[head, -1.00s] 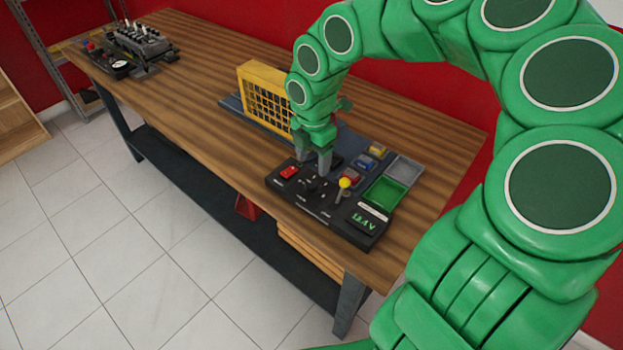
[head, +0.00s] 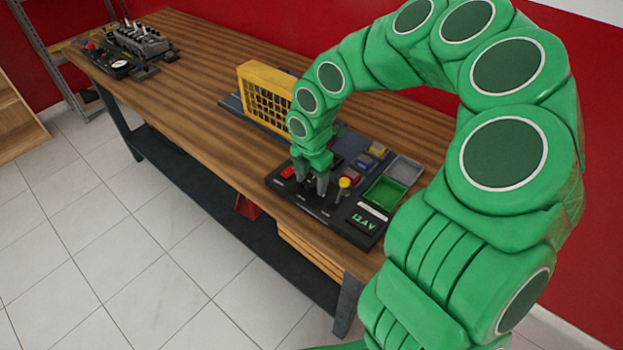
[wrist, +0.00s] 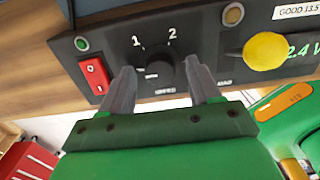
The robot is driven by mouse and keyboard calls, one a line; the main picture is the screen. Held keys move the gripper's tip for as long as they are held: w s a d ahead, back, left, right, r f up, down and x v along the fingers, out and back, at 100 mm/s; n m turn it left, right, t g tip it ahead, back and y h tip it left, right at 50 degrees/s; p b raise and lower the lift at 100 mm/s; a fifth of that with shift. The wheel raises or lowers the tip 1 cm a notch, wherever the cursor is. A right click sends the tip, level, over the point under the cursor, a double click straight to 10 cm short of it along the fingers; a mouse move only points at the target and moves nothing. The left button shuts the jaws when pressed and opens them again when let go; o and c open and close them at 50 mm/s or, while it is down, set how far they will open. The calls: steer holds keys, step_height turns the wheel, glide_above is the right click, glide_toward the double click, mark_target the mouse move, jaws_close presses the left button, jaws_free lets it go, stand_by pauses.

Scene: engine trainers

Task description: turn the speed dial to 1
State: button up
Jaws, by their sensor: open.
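The speed dial (wrist: 158,74) is a round black knob on the dark control panel (wrist: 205,22), with the marks 1 and 2 above it in the wrist view. Its pointer direction is hard to make out. My gripper (wrist: 160,82) is open, with one grey finger on each side of the dial; I cannot tell whether they touch it. In the head view my gripper (head: 311,183) is down at the panel (head: 325,218) and hides the dial.
A red rocker switch (wrist: 95,73) is left of the dial and a yellow-knobbed lever (wrist: 265,51) is right of it.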

steer(key=shift+f, duration=0.15)
steer(key=c, duration=1)
steer(key=shift+c, duration=0.2)
steer(key=shift+m, duration=0.3)
steer(key=m, duration=0.5)
steer(key=shift+m, duration=0.3)
steer(key=m, duration=0.5)
steer(key=shift+m, duration=0.4)
steer(key=o, duration=1)
